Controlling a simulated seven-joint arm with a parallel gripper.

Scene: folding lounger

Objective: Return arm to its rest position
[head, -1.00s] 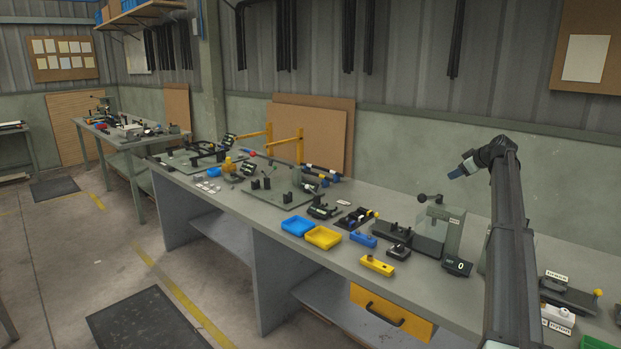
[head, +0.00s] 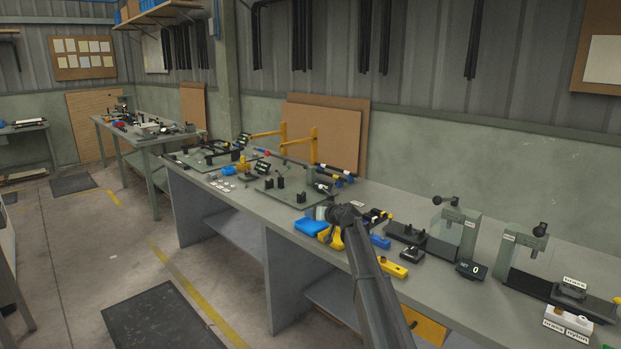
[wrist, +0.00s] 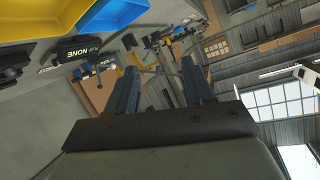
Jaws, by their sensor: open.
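My dark arm reaches in from the bottom right of the head view and bends at a joint. My gripper (head: 321,212) is at its end, over the bench near the blue bin (head: 311,227) and the yellow bin (head: 334,240) as seen. The arm partly hides the yellow bin. In the wrist view, the two blue fingers of my gripper (wrist: 158,72) stand apart with nothing between them. The yellow bin (wrist: 25,17) and blue bin (wrist: 112,14) show at the top left of that view.
The grey workbench (head: 480,320) carries several fixtures, including clear-walled stations (head: 455,235) on the right and a yellow-post frame (head: 314,145) behind. A yellow block (head: 394,270) lies near the front edge. The floor in front is open, with a dark mat (head: 158,325).

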